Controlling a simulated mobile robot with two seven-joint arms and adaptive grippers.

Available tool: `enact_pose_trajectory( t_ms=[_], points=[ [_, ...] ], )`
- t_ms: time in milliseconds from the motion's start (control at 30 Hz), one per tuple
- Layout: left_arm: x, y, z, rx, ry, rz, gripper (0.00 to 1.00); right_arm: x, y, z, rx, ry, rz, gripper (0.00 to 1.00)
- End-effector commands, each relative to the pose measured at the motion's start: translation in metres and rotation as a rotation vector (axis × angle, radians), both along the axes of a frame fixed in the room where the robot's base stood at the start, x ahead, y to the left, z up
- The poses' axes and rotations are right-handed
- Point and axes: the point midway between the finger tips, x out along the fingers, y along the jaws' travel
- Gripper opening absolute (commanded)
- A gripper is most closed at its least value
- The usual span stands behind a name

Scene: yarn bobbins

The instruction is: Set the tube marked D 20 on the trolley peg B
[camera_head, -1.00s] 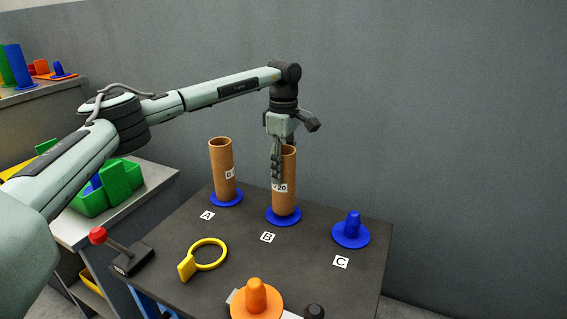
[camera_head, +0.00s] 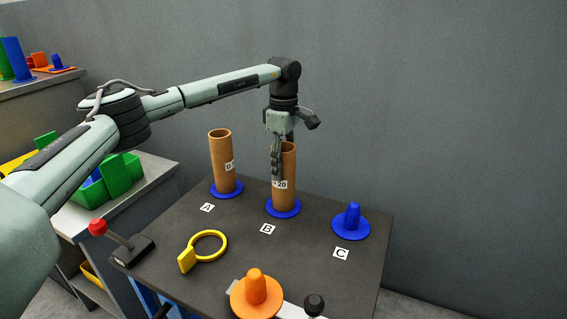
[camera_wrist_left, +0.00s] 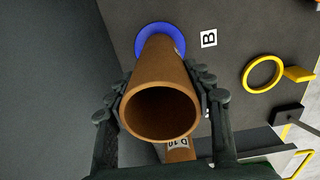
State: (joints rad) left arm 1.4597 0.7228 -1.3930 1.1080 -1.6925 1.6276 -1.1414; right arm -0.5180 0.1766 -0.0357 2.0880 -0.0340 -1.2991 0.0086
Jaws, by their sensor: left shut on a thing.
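A brown cardboard tube (camera_head: 288,160) stands upright at peg B, over the blue peg base (camera_head: 283,211). Its label is partly covered by a finger; "20" is readable. My left gripper (camera_head: 277,180) is shut on this tube from above, with fingers on both sides in the left wrist view (camera_wrist_left: 165,105). The tube's lower end is at the blue base; I cannot tell whether it touches. The peg is hidden inside. The white B tag (camera_head: 268,229) lies in front. My right gripper is not in view.
A second brown tube (camera_head: 221,160) stands on the blue base by tag A; its label reads D 10 in the wrist view. Blue peg C (camera_head: 352,217) is empty.

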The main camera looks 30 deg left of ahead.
Motion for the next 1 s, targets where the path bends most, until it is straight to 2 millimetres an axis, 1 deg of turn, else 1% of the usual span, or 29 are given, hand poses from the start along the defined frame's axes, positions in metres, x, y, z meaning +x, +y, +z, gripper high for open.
enact_pose_trajectory(
  t_ms=[67, 100, 300, 567, 667, 767, 867, 1000],
  points=[
    [0.0, 0.0, -0.002, 0.0, 0.0, 0.0, 0.23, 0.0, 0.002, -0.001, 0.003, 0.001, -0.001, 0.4],
    [0.0, 0.0, -0.002, 0.0, 0.0, 0.0, 0.53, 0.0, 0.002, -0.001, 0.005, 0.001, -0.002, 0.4],
    [0.0, 0.0, -0.002, 0.0, 0.0, 0.0, 0.76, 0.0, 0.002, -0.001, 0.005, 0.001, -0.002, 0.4],
    [0.0, 0.0, -0.002, 0.0, 0.0, 0.0, 0.76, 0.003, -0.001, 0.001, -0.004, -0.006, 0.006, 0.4],
    [0.0, 0.0, 0.003, -0.001, -0.001, 0.0, 0.76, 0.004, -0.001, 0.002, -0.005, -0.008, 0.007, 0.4],
    [0.001, 0.0, 0.015, -0.001, -0.002, 0.0, 0.76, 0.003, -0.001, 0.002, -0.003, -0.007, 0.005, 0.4],
    [0.001, -0.001, 0.034, -0.001, -0.003, 0.0, 0.76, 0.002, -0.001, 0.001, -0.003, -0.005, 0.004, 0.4],
    [0.001, -0.001, 0.066, -0.002, -0.004, -0.001, 0.76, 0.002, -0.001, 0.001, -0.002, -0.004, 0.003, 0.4]
  ],
)
